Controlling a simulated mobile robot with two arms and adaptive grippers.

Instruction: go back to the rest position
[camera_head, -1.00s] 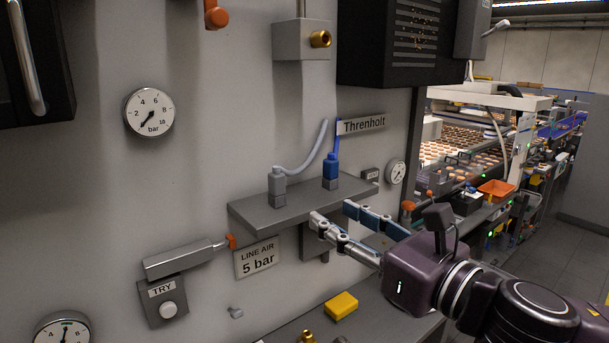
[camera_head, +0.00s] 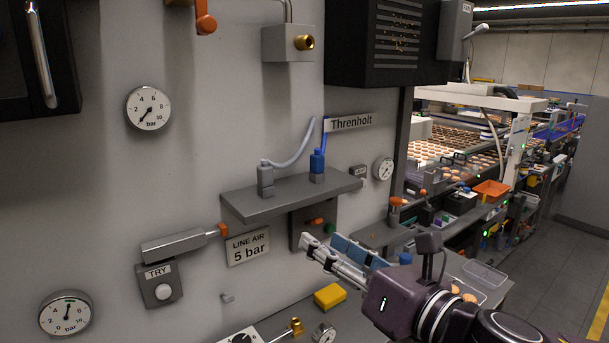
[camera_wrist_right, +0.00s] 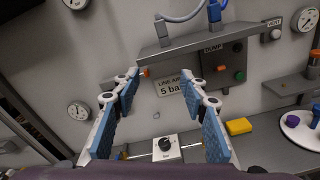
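My right gripper (camera_head: 321,243) is open and empty in front of the wall, below and to the right of the grey shelf (camera_head: 295,199). In the right wrist view its two blue-padded fingers (camera_wrist_right: 163,82) stand wide apart with nothing between them. A blue hose fitting (camera_head: 317,167) and a grey hose fitting (camera_head: 265,181) stand upright on the shelf, each with a hose, apart from the gripper. My left gripper is in neither view.
Below are a bench with a yellow block (camera_head: 330,296), a brass fitting (camera_head: 296,326) and a white box with a black knob (camera_wrist_right: 166,148). A clear tray (camera_head: 485,273) lies to the right. A grey cylinder (camera_head: 180,246) is on the wall. Clear floor (camera_head: 555,265) shows at far right.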

